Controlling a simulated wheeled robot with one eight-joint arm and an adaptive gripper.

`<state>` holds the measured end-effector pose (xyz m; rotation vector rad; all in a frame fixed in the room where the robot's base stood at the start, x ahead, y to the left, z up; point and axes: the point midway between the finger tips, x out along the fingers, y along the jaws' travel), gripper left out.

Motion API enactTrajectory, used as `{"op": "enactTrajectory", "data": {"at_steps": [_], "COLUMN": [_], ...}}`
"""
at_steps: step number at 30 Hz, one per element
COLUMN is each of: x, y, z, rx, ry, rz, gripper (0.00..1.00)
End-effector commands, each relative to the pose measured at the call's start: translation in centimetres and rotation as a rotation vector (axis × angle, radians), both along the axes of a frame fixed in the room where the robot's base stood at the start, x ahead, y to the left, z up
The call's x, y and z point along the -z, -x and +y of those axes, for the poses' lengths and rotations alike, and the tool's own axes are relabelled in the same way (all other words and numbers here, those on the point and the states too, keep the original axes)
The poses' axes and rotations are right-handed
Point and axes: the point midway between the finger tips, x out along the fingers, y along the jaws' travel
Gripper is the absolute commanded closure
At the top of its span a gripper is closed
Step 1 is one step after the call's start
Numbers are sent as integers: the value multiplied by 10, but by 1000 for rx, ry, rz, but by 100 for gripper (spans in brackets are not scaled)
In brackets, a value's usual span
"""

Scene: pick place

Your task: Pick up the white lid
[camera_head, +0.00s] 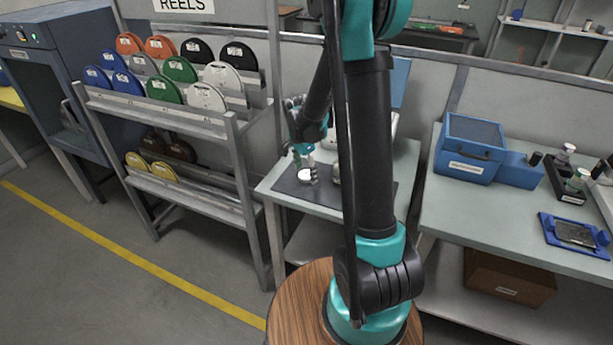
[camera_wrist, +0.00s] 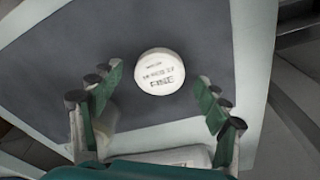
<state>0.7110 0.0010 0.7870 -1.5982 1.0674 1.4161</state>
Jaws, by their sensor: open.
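The white lid (camera_wrist: 160,72) is a round disc with dark printed text, lying flat on a dark grey mat (camera_wrist: 112,42). In the head view the lid (camera_head: 306,175) shows small on the mat, close under my gripper. My gripper (camera_wrist: 157,102) is open and empty. In the wrist view its green-padded fingers stand apart on the left and right, with the lid ahead between their tips. My gripper (camera_head: 305,163) is partly hidden by my arm in the head view. I cannot tell the exact height of the fingertips above the mat.
A pale object shows between my fingers' bases in the wrist view (camera_wrist: 175,155). A rack of colored reels (camera_head: 180,120) stands left of the table (camera_head: 268,187). A blue box (camera_head: 470,150) and a blue tray (camera_head: 575,235) sit on the right bench.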

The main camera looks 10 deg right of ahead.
Motion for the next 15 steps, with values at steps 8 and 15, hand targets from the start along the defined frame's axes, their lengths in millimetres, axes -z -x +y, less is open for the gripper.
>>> {"op": "enactTrajectory", "data": {"at_steps": [8,15], "x": [1,0], "y": [0,0], "z": [0,0], "rx": [0,0], "ry": [0,0], "rz": [0,0], "gripper": [32,59]}}
